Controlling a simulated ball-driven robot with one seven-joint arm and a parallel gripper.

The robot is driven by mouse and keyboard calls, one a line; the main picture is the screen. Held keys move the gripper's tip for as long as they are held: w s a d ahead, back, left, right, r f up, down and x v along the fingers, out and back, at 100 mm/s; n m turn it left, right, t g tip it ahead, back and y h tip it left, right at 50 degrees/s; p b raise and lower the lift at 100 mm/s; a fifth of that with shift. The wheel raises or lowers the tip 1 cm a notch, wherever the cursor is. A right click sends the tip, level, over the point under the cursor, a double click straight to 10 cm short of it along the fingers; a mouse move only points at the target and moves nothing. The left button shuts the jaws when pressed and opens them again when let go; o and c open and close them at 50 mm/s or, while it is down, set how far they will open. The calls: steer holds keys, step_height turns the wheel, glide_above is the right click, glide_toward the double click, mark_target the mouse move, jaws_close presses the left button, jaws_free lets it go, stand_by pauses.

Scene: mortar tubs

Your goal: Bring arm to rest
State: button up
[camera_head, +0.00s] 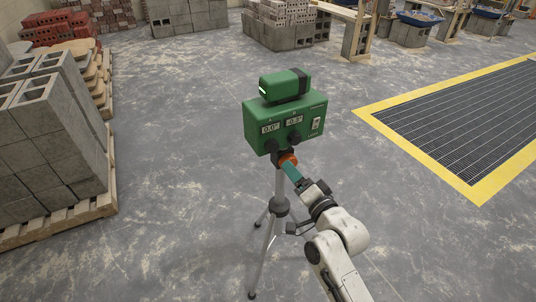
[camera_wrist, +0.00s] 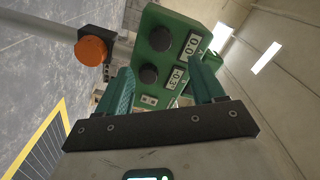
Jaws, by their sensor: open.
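My gripper (camera_head: 293,172) is at the end of my arm, just below the green levelling device (camera_head: 284,128) on the tripod (camera_head: 280,205). In the wrist view the two teal fingers of my gripper (camera_wrist: 162,70) are spread wide with nothing held between them. The green device (camera_wrist: 160,38) shows behind and between them, with its dark knobs and two displays. I cannot tell whether a finger touches the device.
A pallet of grey blocks (camera_head: 45,135) stands at the left. A yellow-edged floor grate (camera_head: 470,115) lies at the right. Block stacks (camera_head: 290,25) and blue tubs (camera_head: 420,18) stand at the back. The tripod's splayed legs are close to my arm. Open floor surrounds it.

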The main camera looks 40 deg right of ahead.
steer(key=s+a+f+n+g+y, duration=0.5)
steer(key=s+a+f+n+g, duration=0.35)
steer(key=a+f, duration=0.2)
steer(key=s+a+f+n+g, duration=0.1)
steer(key=s+a+n+g, duration=0.1)
steer(key=s, duration=0.6)
steer(key=s+a+f+n+g, duration=0.1)
steer(key=s+f+n+g, duration=0.1)
steer(key=s+n+g, duration=0.2)
steer(key=s+g, duration=0.2)
steer(key=s, duration=0.1)
steer(key=shift+s+a, duration=0.35)
